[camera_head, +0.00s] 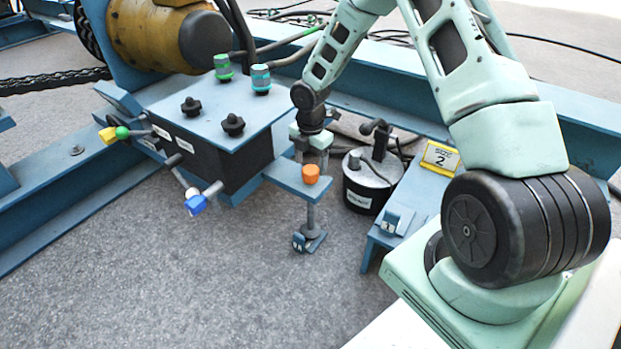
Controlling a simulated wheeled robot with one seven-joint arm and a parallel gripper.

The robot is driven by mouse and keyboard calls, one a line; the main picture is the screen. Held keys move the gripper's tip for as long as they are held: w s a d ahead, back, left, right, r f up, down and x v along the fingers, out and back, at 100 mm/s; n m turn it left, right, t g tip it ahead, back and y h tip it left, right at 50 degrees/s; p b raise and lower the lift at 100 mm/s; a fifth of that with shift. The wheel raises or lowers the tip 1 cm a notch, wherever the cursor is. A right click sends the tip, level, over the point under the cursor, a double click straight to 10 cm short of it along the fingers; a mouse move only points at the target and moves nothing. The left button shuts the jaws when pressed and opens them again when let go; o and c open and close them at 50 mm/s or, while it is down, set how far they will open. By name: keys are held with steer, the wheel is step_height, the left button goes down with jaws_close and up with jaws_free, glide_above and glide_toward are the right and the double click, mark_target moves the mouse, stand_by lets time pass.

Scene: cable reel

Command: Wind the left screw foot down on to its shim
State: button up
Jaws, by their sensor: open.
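A blue bracket plate (286,171) juts from the lower right of the blue-and-black box. An orange knob (311,173) sits on top of it. A grey screw foot (312,216) hangs upright below the bracket, in line with the knob. Its lower end is close over a small blue shim (316,244) with a raised tag on the floor; I cannot tell whether they touch. My gripper (312,158) points down just behind the orange knob, its jaws open. The knob is not visibly between the fingers. The gripper partly hides what lies behind it.
The box top (213,107) carries green and teal caps and black knobs; coloured-tip levers stick out in front. A black canister (368,182) stands right of my gripper. Floor at front is clear.

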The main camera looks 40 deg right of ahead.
mark_target(310, 170)
steer(key=shift+f+b, duration=0.7)
steer(key=shift+f, duration=1.3)
steer(key=c, duration=0.9)
steer(key=shift+r+p, duration=0.15)
steer(key=shift+p, duration=0.25)
